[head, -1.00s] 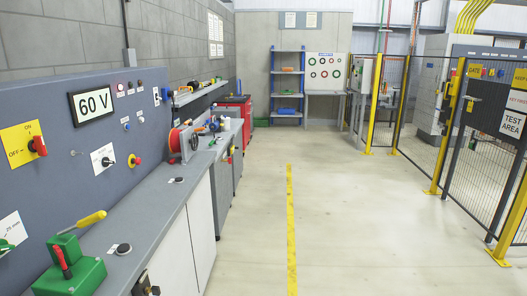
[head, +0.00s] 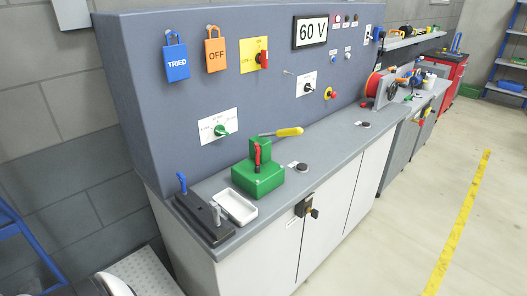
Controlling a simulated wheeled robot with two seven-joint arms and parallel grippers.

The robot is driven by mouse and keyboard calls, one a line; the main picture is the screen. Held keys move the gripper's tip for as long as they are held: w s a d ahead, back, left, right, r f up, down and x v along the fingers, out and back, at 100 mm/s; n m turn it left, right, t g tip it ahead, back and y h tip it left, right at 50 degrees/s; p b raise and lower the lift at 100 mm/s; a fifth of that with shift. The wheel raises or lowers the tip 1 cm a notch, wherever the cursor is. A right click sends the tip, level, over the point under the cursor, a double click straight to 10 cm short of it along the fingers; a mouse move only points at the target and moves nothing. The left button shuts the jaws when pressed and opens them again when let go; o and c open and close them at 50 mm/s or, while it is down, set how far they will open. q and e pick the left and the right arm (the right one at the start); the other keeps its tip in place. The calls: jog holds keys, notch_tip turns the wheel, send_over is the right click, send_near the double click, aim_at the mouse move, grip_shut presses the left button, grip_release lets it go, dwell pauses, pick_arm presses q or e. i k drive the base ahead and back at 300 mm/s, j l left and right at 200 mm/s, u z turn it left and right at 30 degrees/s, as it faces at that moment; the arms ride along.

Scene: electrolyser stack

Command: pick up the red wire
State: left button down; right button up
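No loose red wire shows clearly. A red reel (head: 374,85), which could be a spool of red wire, stands in a grey holder on the far part of the bench; I cannot tell whether wire is wound on it. A red-handled part (head: 257,155) stands upright on the green block (head: 258,178) on the near bench; I cannot tell if it is a plug with a wire. I cannot make out either of my grippers in the head view. A white and black shape is cut off at the bottom left edge.
The grey bench (head: 335,146) runs along the control panel (head: 150,90). A white tray (head: 236,206) and a black base with posts (head: 203,217) sit at its near end. A yellow-handled tool (head: 288,132) lies by the green block. The floor (head: 420,190) to the right is clear.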

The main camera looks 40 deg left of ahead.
aim_at(257, 148)
jog(key=u, duration=1.35)
jog(key=l, duration=0.35)
jog(key=i+l, duration=0.1)
jog(key=l, duration=0.25)
jog(key=z, duration=0.05)
